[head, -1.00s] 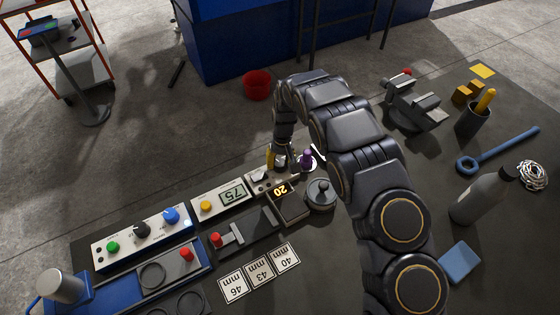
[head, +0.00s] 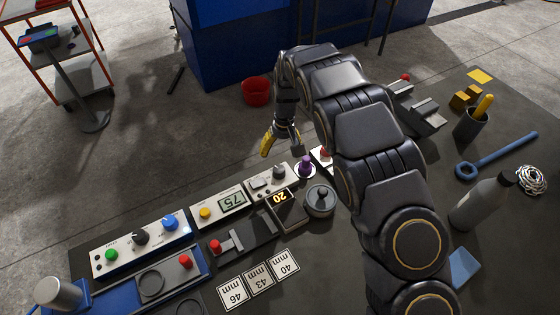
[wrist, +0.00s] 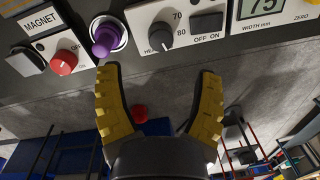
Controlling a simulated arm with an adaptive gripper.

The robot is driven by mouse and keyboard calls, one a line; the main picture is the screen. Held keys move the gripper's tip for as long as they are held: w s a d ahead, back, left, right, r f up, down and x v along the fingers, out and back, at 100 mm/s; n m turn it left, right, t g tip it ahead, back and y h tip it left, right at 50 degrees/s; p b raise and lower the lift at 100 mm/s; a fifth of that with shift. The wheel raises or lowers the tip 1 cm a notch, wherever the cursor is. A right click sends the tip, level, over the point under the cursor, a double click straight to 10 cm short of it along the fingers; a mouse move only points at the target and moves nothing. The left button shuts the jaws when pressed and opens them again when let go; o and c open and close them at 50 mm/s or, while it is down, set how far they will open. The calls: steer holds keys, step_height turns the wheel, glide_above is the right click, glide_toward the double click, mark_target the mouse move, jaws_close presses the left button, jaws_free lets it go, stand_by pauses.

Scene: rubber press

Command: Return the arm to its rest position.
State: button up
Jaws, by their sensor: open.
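My gripper (head: 282,143) is in the air past the far edge of the bench, above and beyond the heater panel (head: 269,181). In the wrist view its two yellow-padded fingers (wrist: 160,105) are spread apart with nothing between them. The heater panel with its dark knob and switch shows just past the fingertips in the wrist view (wrist: 178,26). My arm reaches over the right part of the bench (head: 330,250) and hides some of it.
A width display (head: 232,200), a control box (head: 140,238) and number cards (head: 260,278) lie left. A bottle (head: 480,203), a wrench (head: 500,150) and a vise (head: 418,108) are right.

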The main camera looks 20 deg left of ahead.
step_height(320, 180, up, 4)
steer(key=shift+d+f, duration=0.1)
steer(key=shift+d, duration=0.05)
stand_by(0.4)
steer(key=s+d+r+m+h, duration=0.1)
steer(key=s+d+r+m, duration=0.1)
steer(key=s+d+r, duration=0.45)
steer(key=s+d+r+m, duration=0.1)
steer(key=s+d+r, duration=0.3)
steer(key=d+r, duration=0.4)
steer(key=s+d+m, duration=0.1)
steer(key=s+d, duration=0.3)
steer(key=s, duration=0.7)
steer(key=s+d+r+m+g, duration=0.1)
steer(key=s+d, duration=0.2)
steer(key=s, duration=0.9)
steer(key=shift+s+d+g, duration=0.2)
steer(key=shift+d+g, duration=0.1)
steer(key=shift+d, duration=0.1)
steer(key=shift+r, duration=0.1)
